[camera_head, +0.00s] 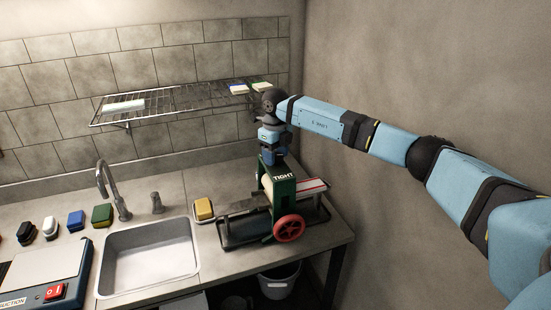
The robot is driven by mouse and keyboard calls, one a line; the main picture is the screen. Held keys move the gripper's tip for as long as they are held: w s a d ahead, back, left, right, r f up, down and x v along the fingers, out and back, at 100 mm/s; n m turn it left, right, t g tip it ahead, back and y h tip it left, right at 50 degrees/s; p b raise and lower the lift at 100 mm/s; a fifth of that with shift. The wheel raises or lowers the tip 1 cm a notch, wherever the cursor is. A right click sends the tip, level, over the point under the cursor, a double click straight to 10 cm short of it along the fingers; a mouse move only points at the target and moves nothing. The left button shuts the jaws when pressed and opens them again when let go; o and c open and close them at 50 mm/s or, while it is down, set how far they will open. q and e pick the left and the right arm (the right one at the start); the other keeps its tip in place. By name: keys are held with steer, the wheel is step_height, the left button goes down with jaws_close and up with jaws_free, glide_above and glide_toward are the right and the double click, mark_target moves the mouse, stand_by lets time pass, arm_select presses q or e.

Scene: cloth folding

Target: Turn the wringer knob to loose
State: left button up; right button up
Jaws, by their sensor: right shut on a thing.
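The wringer (283,197) stands on the counter right of the sink. It has a green frame with the word "TIGHT" on its top edge and a red handwheel (289,228) on its front. My right arm comes in from the right, and my right gripper (271,160) points down onto the top of the wringer. It is shut on the wringer knob, which the gripper mostly hides. I cannot read the knob's pointing direction. My left gripper is not in view.
A sink (150,252) with a faucet (112,190) lies left of the wringer. A yellow sponge-like block (203,209) sits between them. A wire rack (180,100) hangs on the wall behind my gripper. A device with a red switch (54,292) stands at front left.

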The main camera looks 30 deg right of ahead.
mark_target(276, 155)
steer(key=n+b, duration=0.2)
steer(key=n, duration=0.3)
steer(key=shift+n, duration=0.3)
steer(key=n+b, duration=0.1)
steer(key=n, duration=0.3)
steer(key=n+b, duration=0.1)
steer(key=n, duration=0.4)
steer(key=shift+n, duration=0.4)
steer(key=n+b, duration=0.1)
steer(key=n, duration=0.4)
steer(key=shift+r+n, duration=0.1)
steer(key=shift+n, duration=0.2)
steer(key=o, duration=0.9)
step_height(276, 155, up, 14)
steer(key=shift+f+b, duration=0.1)
steer(key=shift+b, duration=0.55)
